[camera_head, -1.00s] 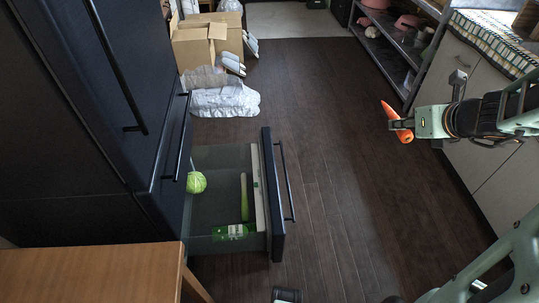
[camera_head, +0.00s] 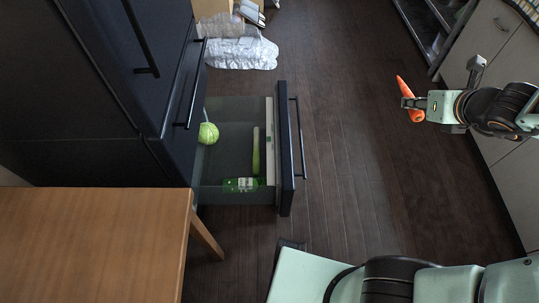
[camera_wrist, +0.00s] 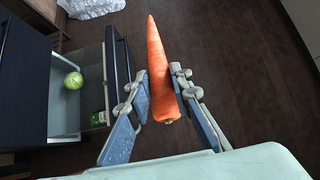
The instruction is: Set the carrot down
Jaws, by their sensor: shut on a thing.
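An orange carrot (camera_head: 408,98) is held in the air over the dark floor at the right of the head view. My gripper (camera_head: 410,103) is shut on it. In the wrist view, the carrot (camera_wrist: 162,75) stands between the two fingers (camera_wrist: 158,98), with its thin tip pointing away from my palm and its thick end near the fingers. It touches nothing else that I can see.
A wooden table (camera_head: 90,240) stands at lower left. Cabinets (camera_head: 500,50) line the right. Crumpled white packaging (camera_head: 240,53) lies behind; the floor between is clear.

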